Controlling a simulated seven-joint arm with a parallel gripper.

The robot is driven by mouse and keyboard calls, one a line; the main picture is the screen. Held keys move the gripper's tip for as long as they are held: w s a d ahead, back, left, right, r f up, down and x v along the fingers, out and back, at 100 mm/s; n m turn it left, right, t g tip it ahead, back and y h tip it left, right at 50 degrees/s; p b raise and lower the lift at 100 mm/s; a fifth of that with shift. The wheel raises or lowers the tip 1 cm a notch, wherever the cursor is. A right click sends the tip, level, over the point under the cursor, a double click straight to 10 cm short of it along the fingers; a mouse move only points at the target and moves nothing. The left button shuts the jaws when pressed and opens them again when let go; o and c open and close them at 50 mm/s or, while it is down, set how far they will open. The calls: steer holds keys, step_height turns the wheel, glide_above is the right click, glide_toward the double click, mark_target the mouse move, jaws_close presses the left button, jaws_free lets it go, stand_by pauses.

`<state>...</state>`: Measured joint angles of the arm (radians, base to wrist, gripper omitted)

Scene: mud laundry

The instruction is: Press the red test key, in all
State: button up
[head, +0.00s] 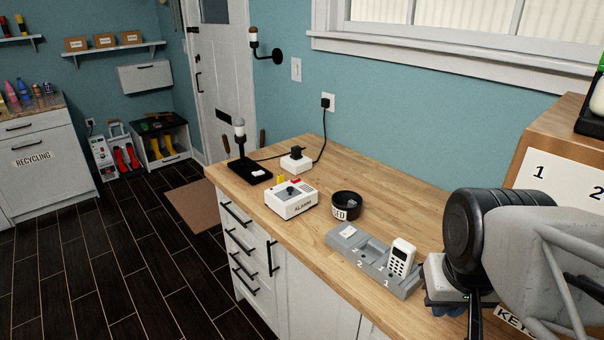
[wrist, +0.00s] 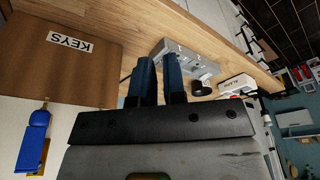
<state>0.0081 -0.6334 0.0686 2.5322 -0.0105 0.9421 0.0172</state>
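The white alarm box (head: 291,201), labelled ALARM, stands on the wooden counter. On its top are a small red key (head: 296,181), a yellow part (head: 281,179) and a dark knob (head: 290,190). The box also shows in the wrist view (wrist: 238,86), turned over and small; the red key cannot be made out there. My gripper (head: 449,309) is at the counter's right front, well to the right of the box and touching nothing that I can see. In the wrist view its two blue fingers (wrist: 160,72) stand slightly apart with nothing between them.
Between gripper and box are a grey numbered cradle (head: 350,240) holding a white keypad handset (head: 401,257), and a black round dish (head: 345,206). A black-based lamp (head: 240,150) and a white plug box (head: 297,162) stand behind the alarm box.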

jaws_close()
stand_by(0.5)
steer(key=shift+w+r, duration=0.1)
stand_by(0.9)
steer(key=w+a+r+t+h, duration=0.1)
steer(key=w+a+r, duration=0.15)
steer(key=w, duration=0.85)
steer(key=w+a+r+n+h, duration=0.1)
steer(key=w+a, duration=0.2)
steer(key=w, duration=0.8)
steer(key=w+a+r+t+h, duration=0.1)
steer(key=w+a+r+h, duration=0.1)
steer(key=w, duration=0.9)
steer(key=w+a+f+t, duration=0.1)
steer(key=w+a+f, duration=0.3)
steer(key=w+a, duration=0.6)
steer(key=w+a+f+n+t, duration=0.1)
steer(key=w+a+f, duration=0.3)
steer(key=w+a, duration=0.7)
steer(key=w+t, duration=0.1)
steer(key=w, duration=0.4)
steer(key=shift+a+n+h, duration=0.2)
steer(key=shift+n+h, duration=0.1)
steer(key=shift+h, duration=0.1)
